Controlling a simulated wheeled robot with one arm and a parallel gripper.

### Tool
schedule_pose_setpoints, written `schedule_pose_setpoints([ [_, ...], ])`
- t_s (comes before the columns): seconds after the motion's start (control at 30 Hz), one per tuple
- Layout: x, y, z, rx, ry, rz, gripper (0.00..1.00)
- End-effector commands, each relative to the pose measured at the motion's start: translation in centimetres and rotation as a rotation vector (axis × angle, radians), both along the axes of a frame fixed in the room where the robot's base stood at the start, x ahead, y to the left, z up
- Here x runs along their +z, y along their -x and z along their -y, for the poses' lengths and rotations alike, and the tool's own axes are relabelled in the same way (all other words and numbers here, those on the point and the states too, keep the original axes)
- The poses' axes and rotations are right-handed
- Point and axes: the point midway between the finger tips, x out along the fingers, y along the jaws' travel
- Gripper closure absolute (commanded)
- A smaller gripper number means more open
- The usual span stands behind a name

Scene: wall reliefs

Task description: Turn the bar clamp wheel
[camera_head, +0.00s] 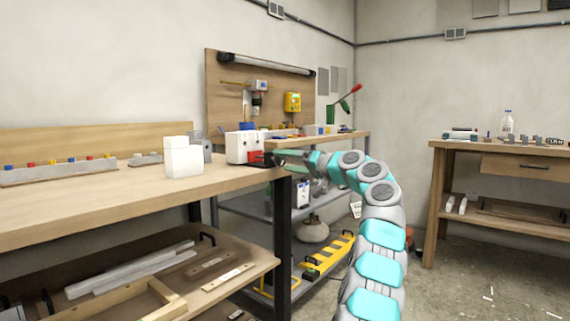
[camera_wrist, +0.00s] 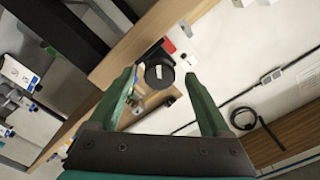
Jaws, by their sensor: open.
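The black round clamp wheel (camera_wrist: 158,73) shows in the wrist view, with a pale mark across it. A red part (camera_wrist: 168,46) of the clamp shows just beyond it. In the head view the red clamp part (camera_head: 256,156) is at the bench's right end, beside a white block (camera_head: 240,147); the wheel is hard to make out there. My gripper (camera_wrist: 160,74) is open, its two green fingers on either side of the wheel in the picture. I cannot tell whether they touch it. In the head view my gripper (camera_head: 280,157) reaches left toward the clamp.
The wooden workbench (camera_head: 100,192) runs along the left, with another white block (camera_head: 183,157) on it. A lower shelf (camera_head: 215,280) holds boards. A yellow level-like object (camera_head: 330,258) is on the shelf behind. Another table (camera_head: 500,150) stands right, with open floor before it.

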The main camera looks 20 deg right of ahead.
Motion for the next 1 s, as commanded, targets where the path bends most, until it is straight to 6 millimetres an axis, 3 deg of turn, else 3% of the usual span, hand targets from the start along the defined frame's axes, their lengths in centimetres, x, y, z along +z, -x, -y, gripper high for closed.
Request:
schedule_pose_setpoints([
  [0.43, -0.1, 4.9, 3.6, 0.002, 0.0, -0.001, 0.18],
  [1.0, -0.1, 5.4, 3.9, 0.004, 0.0, -0.003, 0.18],
])
